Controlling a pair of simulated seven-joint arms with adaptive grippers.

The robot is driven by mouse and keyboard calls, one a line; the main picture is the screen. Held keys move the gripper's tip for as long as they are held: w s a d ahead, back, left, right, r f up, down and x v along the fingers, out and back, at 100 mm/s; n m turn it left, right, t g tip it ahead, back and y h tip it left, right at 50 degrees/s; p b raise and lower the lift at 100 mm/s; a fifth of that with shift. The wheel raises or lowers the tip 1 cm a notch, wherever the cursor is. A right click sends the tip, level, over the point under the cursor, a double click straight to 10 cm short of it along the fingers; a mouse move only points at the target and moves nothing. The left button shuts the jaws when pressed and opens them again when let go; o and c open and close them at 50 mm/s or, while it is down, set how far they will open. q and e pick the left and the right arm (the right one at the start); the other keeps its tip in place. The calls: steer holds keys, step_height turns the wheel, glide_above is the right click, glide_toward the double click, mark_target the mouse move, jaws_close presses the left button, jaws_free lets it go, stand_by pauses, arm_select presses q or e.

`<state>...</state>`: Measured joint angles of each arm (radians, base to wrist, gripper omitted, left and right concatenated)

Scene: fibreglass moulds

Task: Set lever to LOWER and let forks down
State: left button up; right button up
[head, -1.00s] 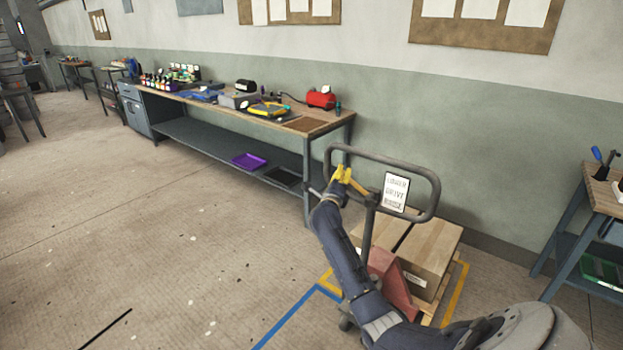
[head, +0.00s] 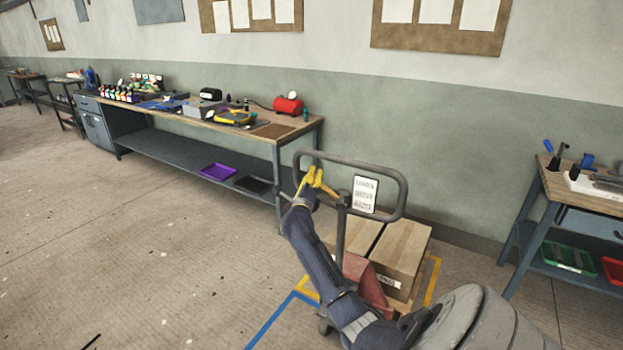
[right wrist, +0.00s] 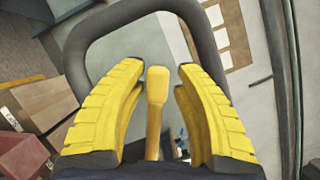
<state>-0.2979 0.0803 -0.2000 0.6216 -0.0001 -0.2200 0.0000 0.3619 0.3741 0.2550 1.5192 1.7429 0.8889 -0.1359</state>
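The pallet jack has a dark grey loop handle (head: 404,190) with a white lettered sign (head: 364,194) beside its shaft. A yellow lever (right wrist: 157,88) stands inside the loop in the right wrist view. My right gripper (right wrist: 160,78) has its yellow fingers on either side of the lever. They are open, with a narrow gap showing on each side. In the head view my right gripper (head: 314,178) is at the left part of the loop, and the lever cannot be told apart from the fingers. The red jack body (head: 364,282) stands by cardboard boxes (head: 404,255). My left gripper is not in view.
A long workbench (head: 275,137) with tools runs along the wall at left. A smaller bench (head: 548,180) stands at right. Yellow and blue floor tape (head: 272,322) edges the pallet spot. The floor at left is clear.

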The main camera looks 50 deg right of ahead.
steer(key=v, duration=1.2)
stand_by(0.4)
steer(key=shift+w+r, duration=0.1)
